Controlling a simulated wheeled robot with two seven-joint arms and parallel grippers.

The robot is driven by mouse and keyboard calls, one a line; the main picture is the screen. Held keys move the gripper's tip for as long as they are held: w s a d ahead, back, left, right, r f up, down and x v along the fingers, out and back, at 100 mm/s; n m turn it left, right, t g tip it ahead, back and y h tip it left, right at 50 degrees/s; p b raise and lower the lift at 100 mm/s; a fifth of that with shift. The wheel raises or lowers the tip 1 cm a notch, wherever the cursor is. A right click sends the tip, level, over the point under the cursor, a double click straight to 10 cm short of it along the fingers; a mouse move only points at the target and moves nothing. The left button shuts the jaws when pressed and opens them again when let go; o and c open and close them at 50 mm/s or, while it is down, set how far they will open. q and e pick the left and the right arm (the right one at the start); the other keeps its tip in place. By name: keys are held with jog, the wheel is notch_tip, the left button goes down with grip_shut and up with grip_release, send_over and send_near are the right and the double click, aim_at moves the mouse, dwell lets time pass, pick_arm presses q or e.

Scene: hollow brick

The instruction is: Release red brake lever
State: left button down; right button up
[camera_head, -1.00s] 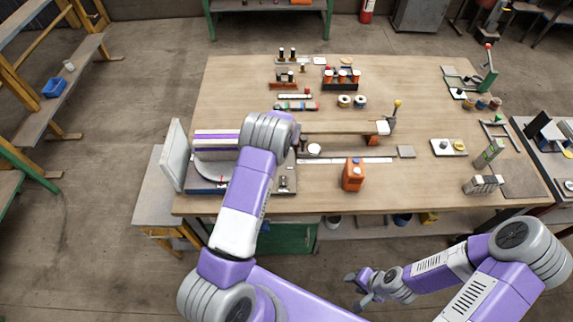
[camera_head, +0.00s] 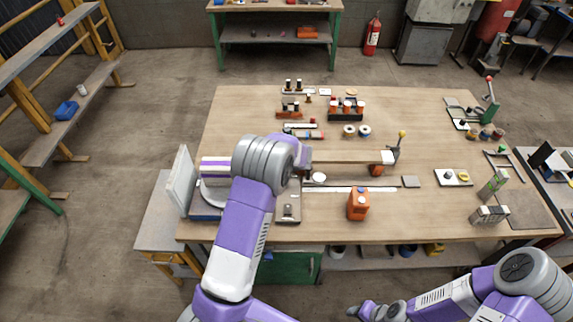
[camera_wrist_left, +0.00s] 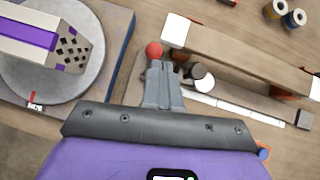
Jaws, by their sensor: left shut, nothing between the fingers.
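In the left wrist view a red ball knob (camera_wrist_left: 153,50), which looks like the brake lever's end, sits just beyond the fingertips of my left gripper (camera_wrist_left: 158,68). The fingers are shut and empty; I cannot tell whether they touch the knob. The lever's shaft is hidden. A pale hollow brick with purple stripes (camera_wrist_left: 35,38) lies on a round grey turntable (camera_wrist_left: 35,85) to the left; the brick also shows in the head view (camera_head: 216,161).
A wooden beam (camera_wrist_left: 245,58) with a white end block (camera_wrist_left: 174,30) lies close right of the knob. An orange container (camera_head: 358,205) stands near the table's front edge. A pale upright panel (camera_head: 181,182) stands left of the turntable. Bare tabletop (camera_head: 440,145) lies to the right.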

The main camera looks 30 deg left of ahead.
pick_arm(q)
jog(key=r, duration=0.2)
jog(key=d+r, duration=0.1)
jog(key=r, duration=0.2)
jog(key=shift+s+p, duration=0.2)
jog(key=shift+p, duration=0.15)
jog(key=shift+f, duration=0.1)
